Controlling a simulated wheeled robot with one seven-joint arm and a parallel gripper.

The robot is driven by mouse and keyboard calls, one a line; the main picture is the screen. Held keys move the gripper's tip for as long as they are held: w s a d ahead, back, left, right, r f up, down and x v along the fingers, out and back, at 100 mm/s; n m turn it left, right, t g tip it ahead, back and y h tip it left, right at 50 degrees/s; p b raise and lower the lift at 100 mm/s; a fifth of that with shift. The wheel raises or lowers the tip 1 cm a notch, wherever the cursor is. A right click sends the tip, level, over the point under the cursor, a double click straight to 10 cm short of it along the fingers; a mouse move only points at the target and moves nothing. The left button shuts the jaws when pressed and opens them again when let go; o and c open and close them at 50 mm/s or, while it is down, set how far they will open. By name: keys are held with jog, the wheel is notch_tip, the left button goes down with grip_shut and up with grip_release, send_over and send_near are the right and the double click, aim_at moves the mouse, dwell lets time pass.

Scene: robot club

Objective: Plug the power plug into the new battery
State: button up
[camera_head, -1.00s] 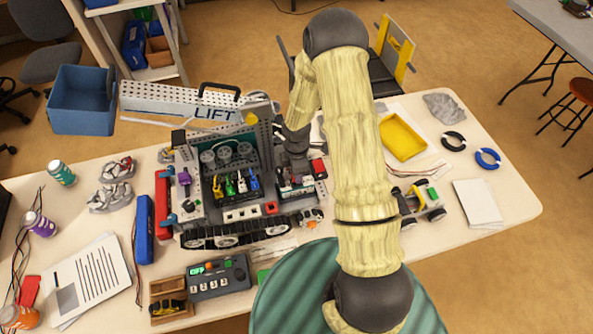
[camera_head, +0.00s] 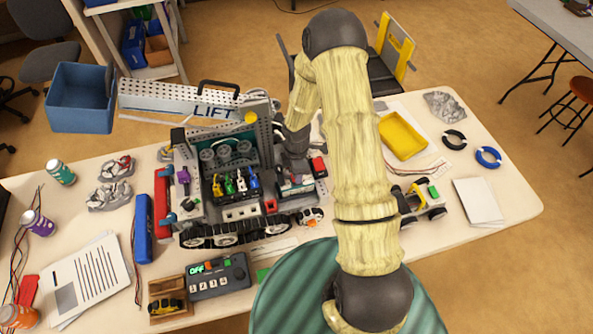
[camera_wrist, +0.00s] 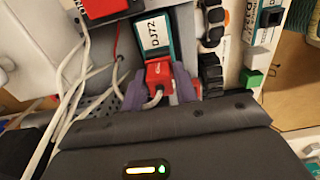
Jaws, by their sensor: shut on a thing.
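In the wrist view my gripper (camera_wrist: 160,82) is shut on the red power plug (camera_wrist: 157,74), with a purple-grey finger on each side. A grey cable bends out of the plug's near end. A dark and teal battery (camera_wrist: 153,38) with a white DJ72 label lies straight beyond the plug. The plug's front end meets or nearly meets the battery's near end; I cannot tell how far it is seated. In the head view my gripper (camera_head: 296,152) reaches down into the right bay of the tracked robot (camera_head: 222,212), and its fingertips and the plug are hidden.
A blue block (camera_head: 144,230) and a red block (camera_head: 161,202) stand left of the robot. A control box (camera_head: 218,276) with a green OFF display lies in front. White cables (camera_wrist: 82,70) run left of the plug. A yellow tray (camera_head: 402,137) lies at right.

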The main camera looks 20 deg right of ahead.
jog(key=shift+s+f, duration=0.1)
jog(key=shift+f, duration=0.35)
dwell(1.4)
jog(key=o, duration=1.1)
jog(key=shift+o, duration=0.2)
jog(key=shift+r, duration=0.15)
jog(key=shift+r+p, duration=2.3)
jog(key=shift+r, duration=0.65)
